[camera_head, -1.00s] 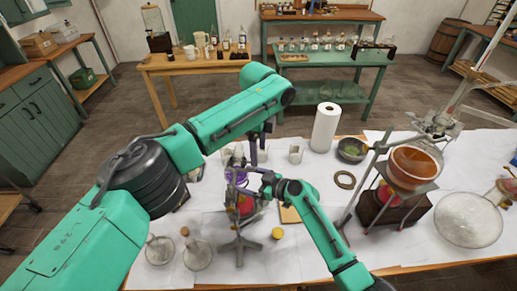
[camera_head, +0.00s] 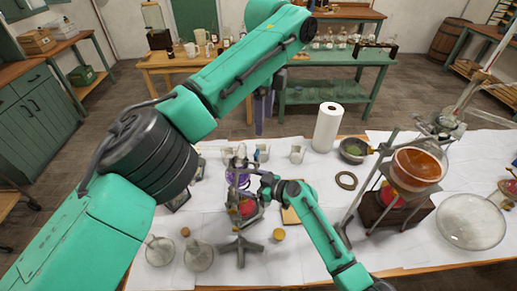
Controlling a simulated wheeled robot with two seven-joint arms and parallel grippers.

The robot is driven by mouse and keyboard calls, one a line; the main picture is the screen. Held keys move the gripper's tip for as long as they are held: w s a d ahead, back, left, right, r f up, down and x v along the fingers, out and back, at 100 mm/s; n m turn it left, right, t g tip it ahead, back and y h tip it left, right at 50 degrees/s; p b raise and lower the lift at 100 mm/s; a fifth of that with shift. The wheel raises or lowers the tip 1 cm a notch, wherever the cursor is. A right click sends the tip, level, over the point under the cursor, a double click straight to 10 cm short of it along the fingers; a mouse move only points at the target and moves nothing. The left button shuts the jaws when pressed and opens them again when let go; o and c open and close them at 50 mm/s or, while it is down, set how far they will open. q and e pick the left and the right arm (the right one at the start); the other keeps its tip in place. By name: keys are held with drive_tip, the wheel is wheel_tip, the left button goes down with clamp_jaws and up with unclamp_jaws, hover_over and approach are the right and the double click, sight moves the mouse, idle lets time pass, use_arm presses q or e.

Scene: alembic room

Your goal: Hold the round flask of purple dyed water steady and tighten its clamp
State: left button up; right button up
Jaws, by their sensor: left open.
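The round flask of purple dyed water (camera_head: 236,180) sits on a metal stand (camera_head: 241,247) on the white-covered table, left of centre, above a small red object. The metal clamp (camera_head: 240,161) shows at its neck; its screw is too small to make out. My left gripper (camera_head: 264,127) points down, open and empty, above and behind the flask, clear of it. My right gripper (camera_head: 263,187) is at the right side of the flask and stand. Its fingers are small and partly merged with the stand, so I cannot tell whether they grip anything.
Two clear flasks (camera_head: 198,256) stand front left.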

sight(257, 152)
use_arm(q)
drive_tip(key=shift+n, duration=0.5)
drive_tip(key=f, duration=0.4)
drive_tip(key=w+a+f, duration=0.1)
drive_tip(key=f, duration=0.3)
drive_tip(key=a+f, duration=0.1)
drive_tip(key=f, duration=0.3)
drive_tip(key=shift+w+f, duration=0.25)
drive_tip(key=shift+f, duration=0.15)
clamp_jaws()
